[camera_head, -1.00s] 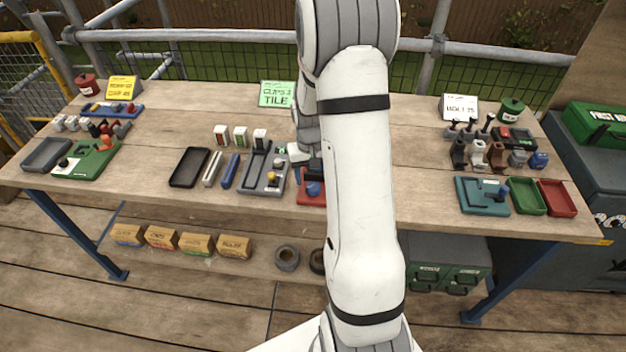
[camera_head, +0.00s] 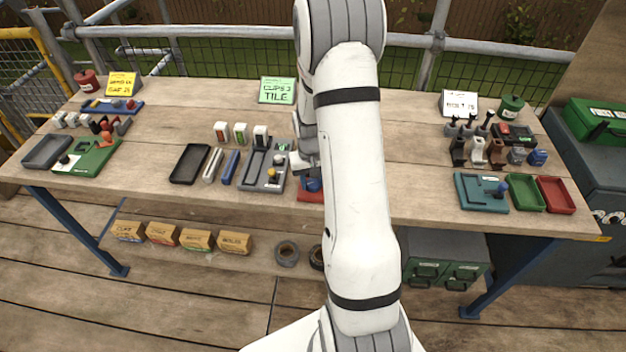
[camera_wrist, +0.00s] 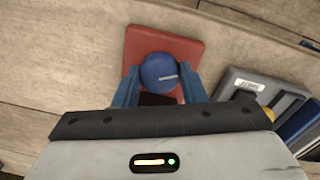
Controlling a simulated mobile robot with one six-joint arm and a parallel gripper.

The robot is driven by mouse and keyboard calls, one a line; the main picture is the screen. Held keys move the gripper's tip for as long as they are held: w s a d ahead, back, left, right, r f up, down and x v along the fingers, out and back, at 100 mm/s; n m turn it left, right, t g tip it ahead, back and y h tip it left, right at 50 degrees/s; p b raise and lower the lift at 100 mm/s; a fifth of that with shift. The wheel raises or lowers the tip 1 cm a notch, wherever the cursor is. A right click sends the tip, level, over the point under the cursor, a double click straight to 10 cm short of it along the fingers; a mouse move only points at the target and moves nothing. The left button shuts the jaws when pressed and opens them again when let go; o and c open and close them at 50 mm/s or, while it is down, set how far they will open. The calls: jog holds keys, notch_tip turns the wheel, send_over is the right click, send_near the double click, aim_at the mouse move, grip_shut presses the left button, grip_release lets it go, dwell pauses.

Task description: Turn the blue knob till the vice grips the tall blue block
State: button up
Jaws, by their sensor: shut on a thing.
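The blue knob (camera_wrist: 158,71) is round, with a pale line on top, and stands on a red base (camera_wrist: 184,38). In the wrist view my gripper (camera_wrist: 160,82) has one blue finger on each side of the knob and is shut on it. In the head view the knob (camera_head: 313,185) and red base (camera_head: 309,196) show at the bench's front middle, partly covered by my arm. I cannot make out the vice jaws or a tall blue block between them. A dark patch shows below the knob between the fingers, partly hidden by my gripper.
A grey fixture (camera_head: 258,184) with a yellow knob stands just left of the red base. A blue bar (camera_head: 231,167) and a black tray (camera_head: 189,164) lie further left. A teal fixture (camera_head: 470,192) with another blue knob stands at the right.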

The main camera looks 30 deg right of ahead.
jog(key=c, duration=0.3)
jog(key=shift+m+b, duration=0.3)
jog(key=shift+b, duration=0.05)
jog(key=m+b, duration=0.2)
jog(key=shift+f+m, duration=0.1)
jog(key=shift+m, duration=0.2)
jog(key=shift+m+b, duration=1.1)
jog(key=shift+m, duration=1.1)
jog(key=o, duration=1)
